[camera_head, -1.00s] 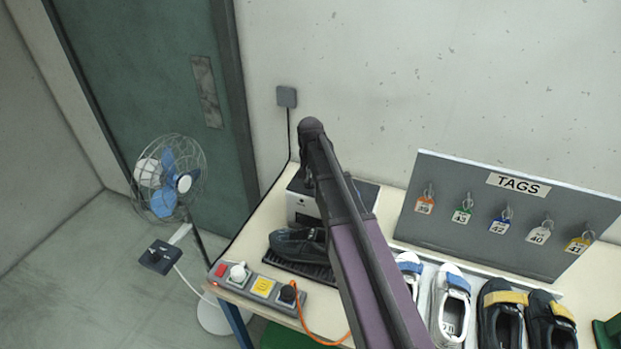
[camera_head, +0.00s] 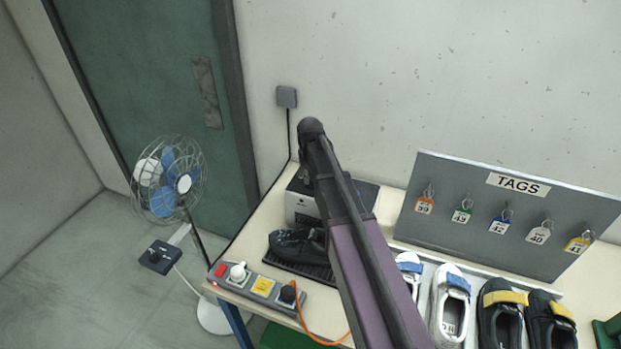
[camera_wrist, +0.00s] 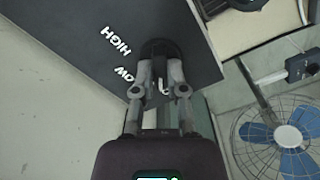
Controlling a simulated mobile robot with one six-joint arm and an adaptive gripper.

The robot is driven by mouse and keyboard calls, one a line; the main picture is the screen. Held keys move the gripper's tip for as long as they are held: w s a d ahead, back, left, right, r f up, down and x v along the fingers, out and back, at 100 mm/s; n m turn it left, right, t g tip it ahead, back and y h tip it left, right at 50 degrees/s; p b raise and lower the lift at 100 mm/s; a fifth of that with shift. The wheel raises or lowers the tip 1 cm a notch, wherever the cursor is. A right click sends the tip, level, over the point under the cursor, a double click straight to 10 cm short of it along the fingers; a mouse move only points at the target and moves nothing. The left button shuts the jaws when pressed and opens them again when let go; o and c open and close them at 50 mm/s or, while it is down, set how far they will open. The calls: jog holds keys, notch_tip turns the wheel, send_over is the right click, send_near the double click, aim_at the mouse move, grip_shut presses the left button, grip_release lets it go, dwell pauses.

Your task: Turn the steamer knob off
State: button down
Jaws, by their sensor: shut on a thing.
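The steamer (camera_head: 300,207) is a box with a dark top and a light front, standing on the table against the wall, partly behind my arm. In the wrist view its dark panel (camera_wrist: 70,30) carries the white labels HIGH and LOW, the latter partly covered. The round black knob (camera_wrist: 158,47) sits by the panel's edge. My gripper (camera_wrist: 159,72) is shut on the knob, one finger on each side. A white mark shows between the fingers. Any OFF label is hidden or out of view. In the head view my arm hides the knob and the fingers.
A black shoe (camera_head: 290,245) lies on a dark mat in front of the steamer. A power strip (camera_head: 250,283) with plugs and an orange cord lies at the table's edge. A fan (camera_head: 168,182) stands left on the floor. Shoes and a TAGS board (camera_head: 470,215) are to the right.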

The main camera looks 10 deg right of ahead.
jog(key=shift+s+n, duration=0.15)
jog(key=shift+n, duration=0.15)
jog(key=c, duration=0.7)
grip_release()
jog(key=shift+m, duration=0.4)
